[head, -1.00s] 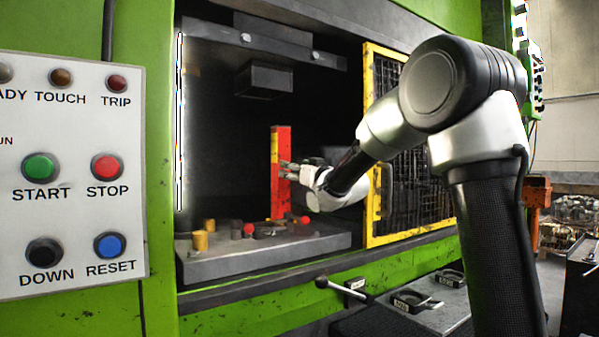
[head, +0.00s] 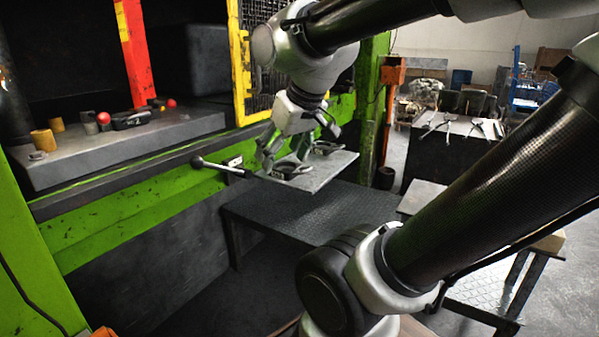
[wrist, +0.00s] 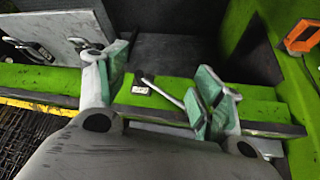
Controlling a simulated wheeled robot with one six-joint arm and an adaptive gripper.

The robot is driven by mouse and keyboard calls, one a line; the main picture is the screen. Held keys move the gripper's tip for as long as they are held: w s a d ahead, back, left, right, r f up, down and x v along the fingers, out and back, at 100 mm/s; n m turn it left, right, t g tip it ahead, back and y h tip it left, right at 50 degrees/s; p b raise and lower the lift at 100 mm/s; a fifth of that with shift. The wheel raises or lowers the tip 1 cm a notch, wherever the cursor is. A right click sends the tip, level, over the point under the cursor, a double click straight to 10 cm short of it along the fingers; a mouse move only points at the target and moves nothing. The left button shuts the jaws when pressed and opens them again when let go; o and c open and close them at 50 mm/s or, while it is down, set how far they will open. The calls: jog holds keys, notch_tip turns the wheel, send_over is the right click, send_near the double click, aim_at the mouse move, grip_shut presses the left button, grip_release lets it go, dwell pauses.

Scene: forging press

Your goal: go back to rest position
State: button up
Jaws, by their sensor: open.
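My gripper (head: 300,152) is open and empty in the head view, pointing down in front of the press, just above or in front of a grey plate. In the wrist view its two green-padded fingers (wrist: 160,95) are spread apart with nothing between them. The lever (head: 222,167) with a black knob sticks out from the green press front, left of my gripper. In the wrist view the lever (wrist: 168,92) shows between the fingers. I cannot tell how far it is from them.
The press bed (head: 120,140) holds small pegs and dies beside a red post (head: 136,60). The yellow mesh guard (head: 240,70) stands close behind my arm. The grey plate (head: 325,175) carries dark die pieces. A dark table (head: 300,212) stands below, and a tool bench (head: 450,140) is at the right.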

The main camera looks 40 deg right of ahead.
jog(key=s+f+g, duration=0.1)
jog(key=s+f, duration=0.1)
jog(key=s, duration=0.4)
jog(key=shift+a+f+g, duration=0.15)
jog(key=shift+f+g, duration=0.15)
jog(key=shift+g, duration=0.1)
jog(key=shift+c, duration=0.2)
